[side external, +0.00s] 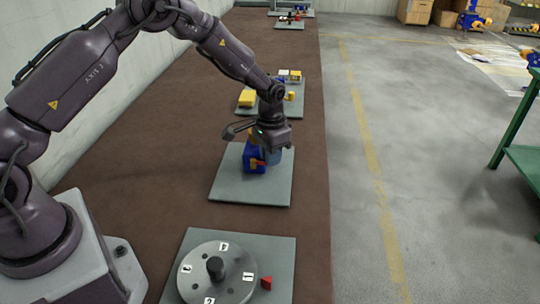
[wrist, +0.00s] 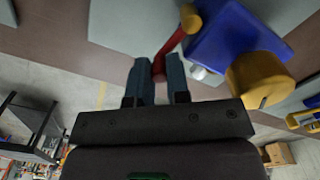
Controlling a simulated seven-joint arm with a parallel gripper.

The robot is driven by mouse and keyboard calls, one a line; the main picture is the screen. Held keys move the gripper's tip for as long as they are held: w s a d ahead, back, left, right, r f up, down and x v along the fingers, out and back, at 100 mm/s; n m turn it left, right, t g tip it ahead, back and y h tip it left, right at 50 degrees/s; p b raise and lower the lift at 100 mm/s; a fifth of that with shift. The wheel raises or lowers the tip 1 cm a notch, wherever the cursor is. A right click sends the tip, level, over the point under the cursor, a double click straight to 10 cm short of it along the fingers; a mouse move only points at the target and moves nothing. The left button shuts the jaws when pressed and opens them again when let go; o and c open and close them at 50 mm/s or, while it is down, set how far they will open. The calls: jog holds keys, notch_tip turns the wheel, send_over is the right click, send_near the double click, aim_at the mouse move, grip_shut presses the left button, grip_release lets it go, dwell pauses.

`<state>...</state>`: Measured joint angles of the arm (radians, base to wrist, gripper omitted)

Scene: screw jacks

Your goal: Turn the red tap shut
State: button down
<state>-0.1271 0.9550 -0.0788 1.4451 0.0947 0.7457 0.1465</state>
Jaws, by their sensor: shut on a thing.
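The red tap handle (wrist: 171,50) is a bar running up to a yellow end beside a blue body (wrist: 228,40) in the wrist view. My gripper (wrist: 158,82) has one finger on each side of the bar's lower end and is shut on it. In the side view my gripper (side external: 270,160) is low over a grey plate (side external: 233,188), at the right of the blue body (side external: 250,160). Only a little of the red handle (side external: 260,163) shows there. A yellow part (wrist: 258,80) juts from the blue body. The gripper hides much of the tap in the side view.
A round numbered dial (side external: 238,283) with a black knob and a red wedge (side external: 266,283) is on a nearer plate. Yellow blocks (side external: 247,98) stand on a plate behind. A green table (side external: 520,155) is at the right. The brown strip between plates is clear.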

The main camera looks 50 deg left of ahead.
jog(key=shift+w, duration=0.1)
dwell(0.4)
jog(key=c, duration=1.1)
grip_release()
jog(key=shift+a, duration=0.35)
jog(key=r, duration=0.5)
jog(key=d+r, duration=0.1)
jog(key=r, duration=0.2)
